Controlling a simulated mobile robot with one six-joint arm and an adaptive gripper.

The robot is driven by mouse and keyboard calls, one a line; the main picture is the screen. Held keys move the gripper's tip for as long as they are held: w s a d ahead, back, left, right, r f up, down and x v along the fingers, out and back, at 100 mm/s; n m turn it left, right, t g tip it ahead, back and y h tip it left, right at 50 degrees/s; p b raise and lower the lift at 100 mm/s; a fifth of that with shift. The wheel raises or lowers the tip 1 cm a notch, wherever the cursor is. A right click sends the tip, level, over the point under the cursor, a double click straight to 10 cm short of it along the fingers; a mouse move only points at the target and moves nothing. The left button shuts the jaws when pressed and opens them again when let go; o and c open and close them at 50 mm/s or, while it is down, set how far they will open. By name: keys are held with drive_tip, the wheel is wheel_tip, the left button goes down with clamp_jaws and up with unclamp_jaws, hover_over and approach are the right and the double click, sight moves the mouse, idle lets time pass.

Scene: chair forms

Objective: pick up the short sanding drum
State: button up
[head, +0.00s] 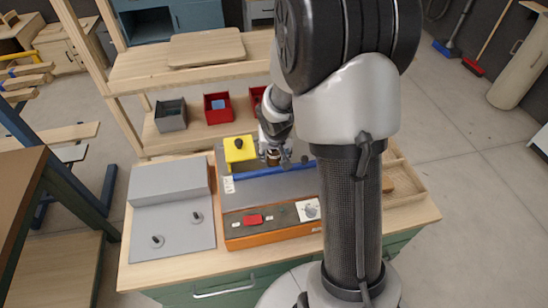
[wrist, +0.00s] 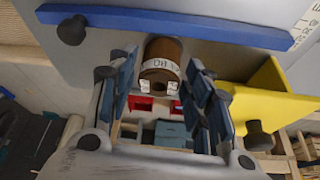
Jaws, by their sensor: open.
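The sanding drum (wrist: 160,66) is a short brown cylinder with a hole in its end and a pale printed band. In the wrist view it shows between the two finger pairs of my gripper (wrist: 161,82), near the tips, with a gap on each side. In the head view the drum (head: 273,158) is a small brown shape at the grey machine top, just below my gripper (head: 275,148). My gripper is open and appears to hold nothing. My arm hides part of the machine and bench behind it in the head view.
A yellow block (head: 239,150) with a black knob stands close left of the drum. A blue bar (head: 284,173) runs in front of it. A grey panel box (head: 172,210) is at left, a wooden tray (head: 408,189) at right. Red bins (head: 218,108) sit on a shelf behind.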

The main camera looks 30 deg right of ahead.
drive_tip(key=shift+b+x, duration=0.35)
drive_tip(key=shift+x, duration=0.85)
drive_tip(key=shift+r, duration=0.1)
drive_tip(key=shift+c, duration=0.3)
drive_tip(key=c, duration=0.8)
